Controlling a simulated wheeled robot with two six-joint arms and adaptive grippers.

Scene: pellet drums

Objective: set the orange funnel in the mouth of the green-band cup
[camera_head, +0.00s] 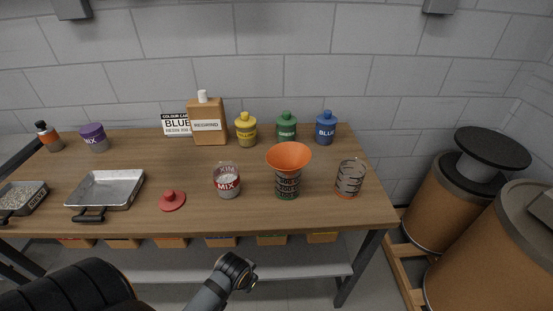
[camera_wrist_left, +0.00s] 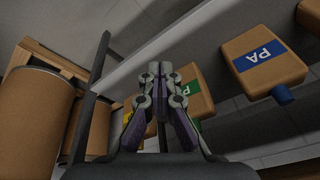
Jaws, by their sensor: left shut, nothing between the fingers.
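The orange funnel (camera_head: 289,156) sits wide end up in the mouth of the green-band cup (camera_head: 287,188), which stands upright on the table near its front right. The funnel's spout is hidden inside the cup. My left gripper (camera_wrist_left: 155,70) is shut and empty in the left wrist view, below the table top near the lower shelf, away from the funnel and cup. In the head view a grey and black arm part of mine shows at the bottom centre, with no fingers clearly visible. My right gripper is not in view.
A clear orange-marked cup (camera_head: 349,180) stands right of the funnel, a red MIX cup (camera_head: 227,181) left of it. A red lid (camera_head: 172,200) and metal pan (camera_head: 108,190) lie further left. Bottles line the back. Below are containers (camera_wrist_left: 262,62); drums (camera_head: 445,205) stand right.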

